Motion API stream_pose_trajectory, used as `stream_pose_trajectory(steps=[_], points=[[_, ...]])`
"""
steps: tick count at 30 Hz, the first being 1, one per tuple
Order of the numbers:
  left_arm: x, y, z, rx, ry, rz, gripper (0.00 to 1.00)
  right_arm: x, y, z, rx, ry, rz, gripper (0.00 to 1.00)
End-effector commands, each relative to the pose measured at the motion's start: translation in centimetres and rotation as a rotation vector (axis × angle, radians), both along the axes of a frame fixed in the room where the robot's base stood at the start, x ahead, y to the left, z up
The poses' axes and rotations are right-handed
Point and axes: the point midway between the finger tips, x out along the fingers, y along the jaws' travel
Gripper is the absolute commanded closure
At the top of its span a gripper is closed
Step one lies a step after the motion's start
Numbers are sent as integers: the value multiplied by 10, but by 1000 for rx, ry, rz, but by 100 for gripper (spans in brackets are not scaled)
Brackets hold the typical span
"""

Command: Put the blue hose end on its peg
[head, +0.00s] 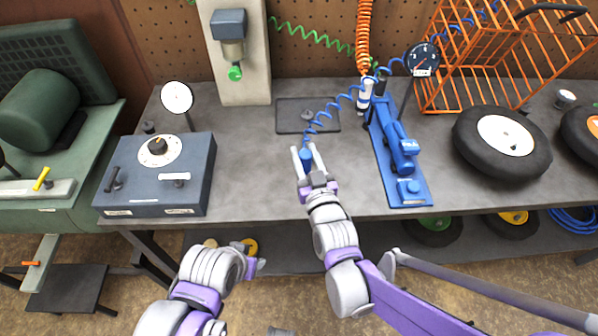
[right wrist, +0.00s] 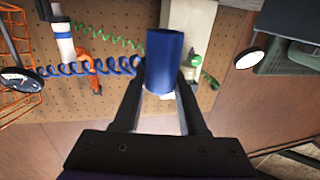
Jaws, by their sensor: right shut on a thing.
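My right gripper (head: 307,153) is shut on the blue hose end (head: 306,160), above the front part of the grey bench. In the right wrist view the hose end (right wrist: 164,62) is a blue cylinder between the two fingers (right wrist: 160,85). Its blue coiled hose (head: 343,100) runs up and right toward the gauge. A dark pad (head: 290,124) lies on the bench beyond the gripper, with a small dark knob (head: 307,115) on it; I cannot tell whether this is the peg. My left gripper (head: 257,262) is low in front of the bench, its fingers unclear.
A blue jack-like tool (head: 400,150) lies right of my right gripper. A gauge (head: 422,60) stands behind it, near an orange wire crate (head: 470,75) and a black wheel (head: 503,142). A blue-grey box (head: 155,190) stands at left. Bench between box and gripper is clear.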

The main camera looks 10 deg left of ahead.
Motion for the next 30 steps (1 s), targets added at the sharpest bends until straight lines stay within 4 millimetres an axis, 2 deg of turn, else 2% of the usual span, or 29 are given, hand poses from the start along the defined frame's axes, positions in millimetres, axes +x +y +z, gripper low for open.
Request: stream_pose_trajectory(steps=[1, 3, 10, 15, 27, 28, 30], points=[[-1, 0, -5, 0, 2, 0, 50, 1, 0, -13, 0, 0, -1, 100], [-1, 0, -7, 0, 2, 0, 50, 1, 0, -23, 0, 0, -1, 100], [-1, 0, -12, 0, 4, 0, 50, 1, 0, -41, 0, 0, -1, 100], [-1, 0, -20, 0, 6, 0, 50, 1, -1, -66, 0, 0, -2, 100], [-2, 0, -23, 0, 7, 0, 50, 1, -1, -73, 0, 0, -2, 100], [-2, 0, -24, 0, 7, 0, 50, 1, -1, -73, 0, 0, -2, 57], [-2, 0, -23, 0, 7, 0, 50, 1, -1, -72, 0, 0, -2, 44]])
